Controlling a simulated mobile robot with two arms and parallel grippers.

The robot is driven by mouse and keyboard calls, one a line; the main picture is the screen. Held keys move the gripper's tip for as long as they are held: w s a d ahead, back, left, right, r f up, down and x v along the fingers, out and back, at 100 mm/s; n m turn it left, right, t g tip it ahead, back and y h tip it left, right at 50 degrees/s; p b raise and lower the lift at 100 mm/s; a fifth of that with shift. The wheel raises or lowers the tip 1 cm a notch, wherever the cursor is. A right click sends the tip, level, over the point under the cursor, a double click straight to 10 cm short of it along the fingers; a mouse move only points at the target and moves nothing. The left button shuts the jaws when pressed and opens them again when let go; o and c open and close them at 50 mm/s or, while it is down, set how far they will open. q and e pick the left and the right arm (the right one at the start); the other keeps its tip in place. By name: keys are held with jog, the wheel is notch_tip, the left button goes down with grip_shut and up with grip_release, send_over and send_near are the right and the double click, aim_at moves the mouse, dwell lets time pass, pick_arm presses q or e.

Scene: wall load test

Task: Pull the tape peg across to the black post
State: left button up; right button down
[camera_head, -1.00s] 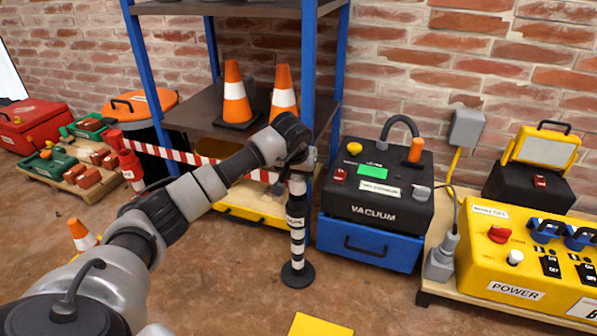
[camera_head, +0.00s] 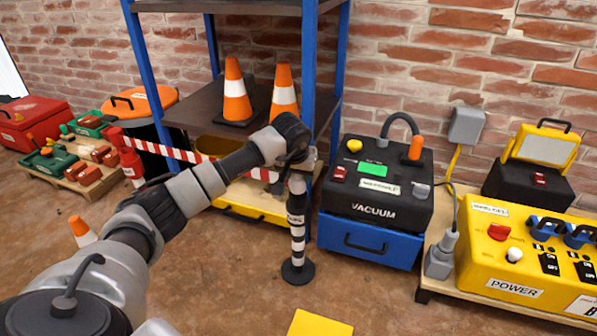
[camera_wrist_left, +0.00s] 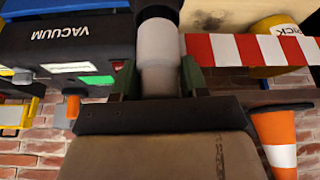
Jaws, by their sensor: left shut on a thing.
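The black post (camera_head: 298,245) with white bands stands upright on a round black base on the floor. The red-and-white tape (camera_head: 178,153) runs from a red post (camera_head: 130,160) at the left, behind my arm, toward the black post's top. My left gripper (camera_head: 302,166) is at the top of the black post. In the left wrist view, my left gripper (camera_wrist_left: 158,82) is shut on a pale cylinder (camera_wrist_left: 158,52), which appears to be the tape peg; the tape (camera_wrist_left: 235,49) meets it from the right. I cannot tell whether the peg is seated on the post.
A black vacuum (camera_head: 378,190) on a blue box stands close right of the post. A blue-legged shelf (camera_head: 329,110) with orange cones (camera_head: 236,92) is behind. A yellow power box (camera_head: 530,250) is at right. Open floor lies in front, with a yellow sheet (camera_head: 320,323).

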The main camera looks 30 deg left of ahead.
pick_arm(q)
jog(key=shift+f, duration=0.3)
jog(key=shift+f, duration=0.2)
dwell(0.3)
jog(key=o, duration=1.5)
jog(key=shift+r, duration=0.1)
